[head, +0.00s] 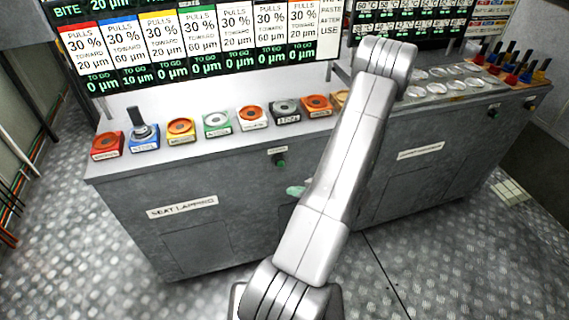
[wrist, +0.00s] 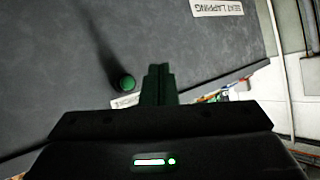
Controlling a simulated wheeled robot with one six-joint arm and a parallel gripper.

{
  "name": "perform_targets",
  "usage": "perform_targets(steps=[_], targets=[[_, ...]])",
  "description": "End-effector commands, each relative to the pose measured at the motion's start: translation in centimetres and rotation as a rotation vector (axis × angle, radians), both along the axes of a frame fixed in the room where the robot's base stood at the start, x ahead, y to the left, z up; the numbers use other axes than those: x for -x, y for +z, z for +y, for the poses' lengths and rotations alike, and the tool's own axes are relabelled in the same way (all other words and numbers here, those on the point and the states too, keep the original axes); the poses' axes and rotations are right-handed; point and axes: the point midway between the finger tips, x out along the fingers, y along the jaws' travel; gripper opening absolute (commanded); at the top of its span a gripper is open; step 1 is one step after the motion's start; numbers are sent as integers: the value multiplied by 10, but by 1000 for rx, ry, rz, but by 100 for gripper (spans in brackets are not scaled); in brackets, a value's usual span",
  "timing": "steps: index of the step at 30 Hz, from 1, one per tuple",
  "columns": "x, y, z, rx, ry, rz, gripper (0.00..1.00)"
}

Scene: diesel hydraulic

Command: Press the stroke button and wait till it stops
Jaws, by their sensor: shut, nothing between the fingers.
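A green round button (head: 281,162) sits on the front face of the grey bench, under a small white label (head: 277,150) too small to read. In the wrist view the green button (wrist: 123,83) is left of my gripper (wrist: 158,70), with the label (wrist: 125,101) below it, partly covered. My gripper's fingers are together and empty, apart from the button in the picture. I cannot tell their distance from the panel. In the head view the gripper is mostly hidden behind my arm.
The grey bench (head: 210,245) carries a row of coloured stations on top, including a blue one (head: 145,138) with a part standing on it. A second green button (head: 494,113) is on the right bench. Screens (head: 200,45) stand behind. The patterned floor in front is clear.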

Motion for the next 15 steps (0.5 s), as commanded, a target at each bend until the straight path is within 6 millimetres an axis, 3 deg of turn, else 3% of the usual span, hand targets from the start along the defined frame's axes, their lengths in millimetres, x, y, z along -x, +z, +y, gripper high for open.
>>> perform_targets(steps=[8, 15], targets=[[-3, 0, 1, 0, 0, -1, 0], [-28, 0, 10, 2, 3, -3, 0]])
